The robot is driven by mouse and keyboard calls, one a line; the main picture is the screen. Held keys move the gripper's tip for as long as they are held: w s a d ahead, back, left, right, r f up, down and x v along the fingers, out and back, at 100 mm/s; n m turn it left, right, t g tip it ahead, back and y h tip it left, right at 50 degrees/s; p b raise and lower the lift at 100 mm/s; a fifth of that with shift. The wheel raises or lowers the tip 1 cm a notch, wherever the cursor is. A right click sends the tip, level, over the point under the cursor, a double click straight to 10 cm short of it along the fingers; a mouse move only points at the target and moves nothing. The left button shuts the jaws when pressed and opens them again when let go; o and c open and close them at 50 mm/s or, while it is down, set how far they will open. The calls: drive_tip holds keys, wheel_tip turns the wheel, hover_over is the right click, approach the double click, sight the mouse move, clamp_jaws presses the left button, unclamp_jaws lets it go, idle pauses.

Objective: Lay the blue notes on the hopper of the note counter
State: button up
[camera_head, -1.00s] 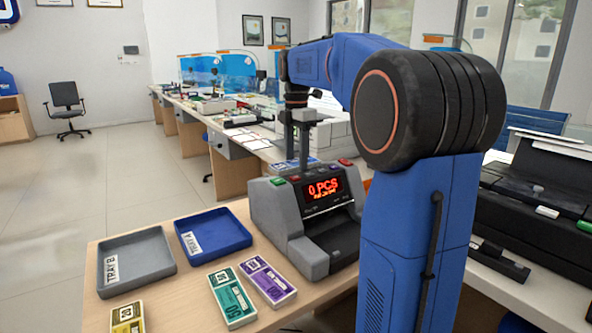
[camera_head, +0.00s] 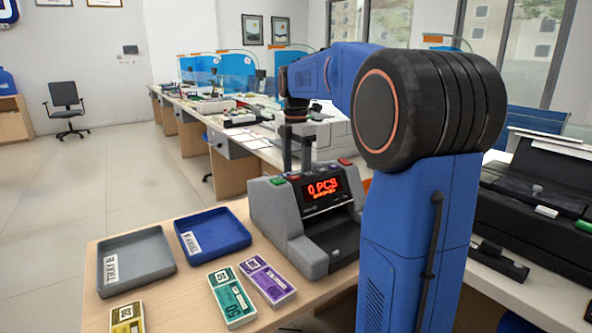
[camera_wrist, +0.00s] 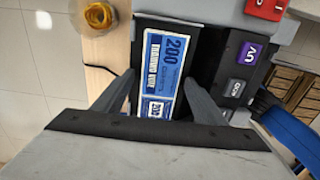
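The blue notes (camera_wrist: 165,68) are a flat, labelled bundle marked 200, seen between my fingers in the wrist view. My gripper (camera_wrist: 159,76) has one finger along each long side of the bundle, about midway along it, and appears closed on it. The bundle is over the dark hopper area of the note counter (camera_wrist: 222,65); whether it rests there I cannot tell. In the head view the grey note counter (camera_head: 278,212) shows a red "0 PCS" display. My gripper (camera_head: 296,166) points down behind its top, and the notes are hidden there.
A grey tray B (camera_head: 172,257) and a blue tray A (camera_head: 246,238) sit left of the counter. Green notes (camera_head: 231,299), purple notes (camera_head: 268,282) and yellow notes (camera_head: 128,318) lie in front. A dark machine (camera_head: 545,225) stands at right.

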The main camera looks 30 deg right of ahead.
wheel_tip(320, 180, up, 12)
idle(0.6)
drive_tip(key=shift+r, duration=0.1)
idle(0.4)
